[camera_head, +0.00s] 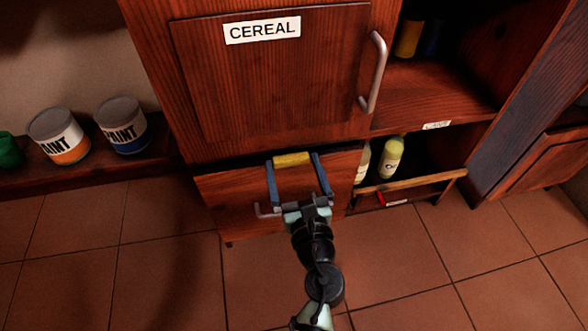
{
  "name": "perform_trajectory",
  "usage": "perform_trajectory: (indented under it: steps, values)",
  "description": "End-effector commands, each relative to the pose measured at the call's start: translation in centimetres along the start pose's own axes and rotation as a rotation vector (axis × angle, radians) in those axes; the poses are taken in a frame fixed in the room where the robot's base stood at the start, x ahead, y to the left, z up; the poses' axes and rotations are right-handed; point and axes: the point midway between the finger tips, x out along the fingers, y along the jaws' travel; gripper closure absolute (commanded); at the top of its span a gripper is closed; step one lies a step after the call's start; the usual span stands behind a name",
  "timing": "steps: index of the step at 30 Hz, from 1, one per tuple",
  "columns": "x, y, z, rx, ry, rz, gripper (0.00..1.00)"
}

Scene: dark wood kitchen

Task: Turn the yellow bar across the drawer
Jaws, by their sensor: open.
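A short yellow bar (292,159) lies roughly level in the picture, at the top of the drawer front under the cereal cabinet. The wooden drawer (222,191) looks closed or nearly so. Its metal handle (262,211) is partly hidden behind my gripper. My gripper (291,163) is open, with one blue finger at each end of the yellow bar. I cannot tell whether the fingers touch it. The bar's mount is not visible.
The cabinet door labelled CEREAL (270,80) is closed above, with a metal handle (374,72). Open shelves with bottles (391,160) stand to the right. Paint cans (60,137) stand on a low ledge at left. The tiled floor in front is clear.

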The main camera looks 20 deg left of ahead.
Motion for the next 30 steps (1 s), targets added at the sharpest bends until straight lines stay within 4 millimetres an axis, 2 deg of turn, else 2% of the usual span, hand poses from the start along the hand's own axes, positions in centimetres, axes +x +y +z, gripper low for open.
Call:
perform_trajectory:
  steps: [7, 15, 18, 30]
  values:
    - [0.06, 0.01, 0.01, 0.0, 0.0, 0.0, 0.02]
    - [0.02, 0.0, 0.0, 0.0, 0.0, 0.0, 0.5]
    - [0.01, 0.0, -0.01, 0.0, 0.0, 0.0, 0.66]
    - [-0.02, -0.03, 0.03, 0.09, 0.002, -0.001, 0.66]
